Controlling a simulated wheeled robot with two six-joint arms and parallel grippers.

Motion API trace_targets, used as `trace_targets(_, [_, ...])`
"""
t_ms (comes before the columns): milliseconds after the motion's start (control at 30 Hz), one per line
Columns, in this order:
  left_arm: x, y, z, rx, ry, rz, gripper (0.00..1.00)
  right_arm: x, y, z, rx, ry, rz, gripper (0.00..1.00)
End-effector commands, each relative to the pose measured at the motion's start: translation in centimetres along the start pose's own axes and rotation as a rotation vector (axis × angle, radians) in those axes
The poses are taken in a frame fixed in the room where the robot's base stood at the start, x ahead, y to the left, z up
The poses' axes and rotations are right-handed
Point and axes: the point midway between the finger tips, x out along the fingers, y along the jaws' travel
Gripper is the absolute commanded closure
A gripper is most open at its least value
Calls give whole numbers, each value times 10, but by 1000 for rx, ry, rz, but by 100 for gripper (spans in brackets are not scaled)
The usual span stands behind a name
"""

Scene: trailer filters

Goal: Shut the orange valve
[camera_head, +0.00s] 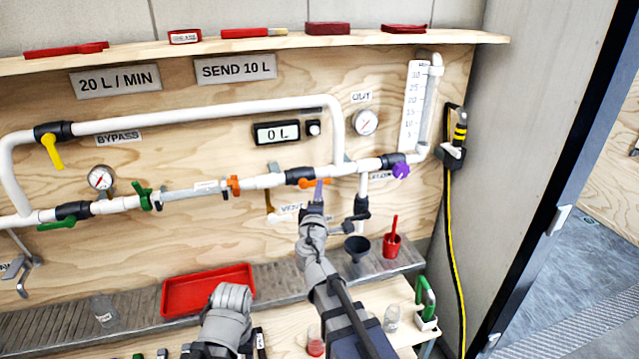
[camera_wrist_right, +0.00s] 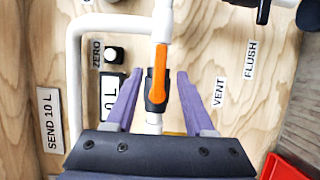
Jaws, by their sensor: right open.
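The orange valve (camera_head: 316,183) sits on the white pipe below the meter display, with a black body. In the right wrist view its orange handle (camera_wrist_right: 161,76) lies in line with the pipe. My right gripper (camera_wrist_right: 160,74) is open, with one purple finger on each side of the handle. No clear contact shows. In the head view the right gripper (camera_head: 319,187) reaches up to the valve from below and partly covers it. Part of my left arm shows at the bottom, but its fingers do not.
A yellow-handled valve (camera_head: 53,149), a green-handled valve (camera_head: 57,224) and a purple-handled valve (camera_head: 401,171) sit on nearby pipes. The display (camera_head: 277,133) reads 0 L.

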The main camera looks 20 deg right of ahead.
Motion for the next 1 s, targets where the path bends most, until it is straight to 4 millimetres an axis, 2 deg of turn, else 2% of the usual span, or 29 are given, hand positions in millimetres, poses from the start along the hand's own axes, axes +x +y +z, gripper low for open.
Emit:
trace_targets(400, [0,0,0,0,0,0,50,62,0,-1,1,0,-1,46])
trace_targets(533, [0,0,0,0,0,0,50,69,0,0,1,-1,-1,46])
trace_targets(767, [0,0,0,0,0,0,50,69,0,0,2,-1,-1,46])
trace_targets(1000, [0,0,0,0,0,0,50,69,0,0,2,0,-1,73])
